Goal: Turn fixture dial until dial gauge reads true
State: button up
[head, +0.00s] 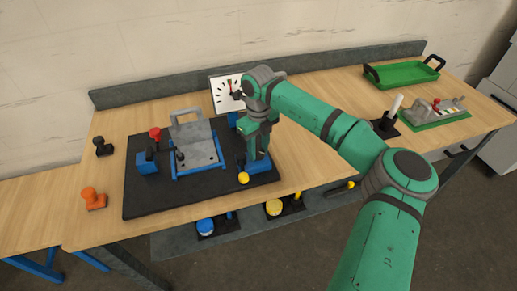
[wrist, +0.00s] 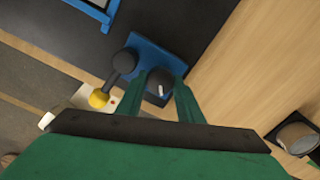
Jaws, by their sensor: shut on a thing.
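The dial gauge (head: 224,97) stands at the back of the table, a white square face with black ticks and a red mark near the top. My arm covers its right part, and I cannot read the needle surely. The fixture dial (wrist: 158,79), a black round knob with a white mark, sits on a blue base (wrist: 150,52) in the wrist view. My gripper (wrist: 164,86) is shut on the dial, one finger on each side. In the head view my gripper (head: 257,158) points down at the right end of the black mat and hides the dial.
A yellow-knobbed lever (wrist: 98,98) stands beside the dial. On the black mat (head: 150,200) are a blue-framed grey plate (head: 200,155) and a red-knobbed clamp (head: 155,134). A green tray (head: 405,74) lies at the far right.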

aim_at(258, 151)
jog(key=shift+n, duration=0.5)
jog(key=o, duration=0.8)
jog(key=shift+c, duration=0.2)
jog(key=shift+d+r, duration=0.1)
notch_tip(258, 151, up, 11)
jog(key=shift+f, duration=0.2)
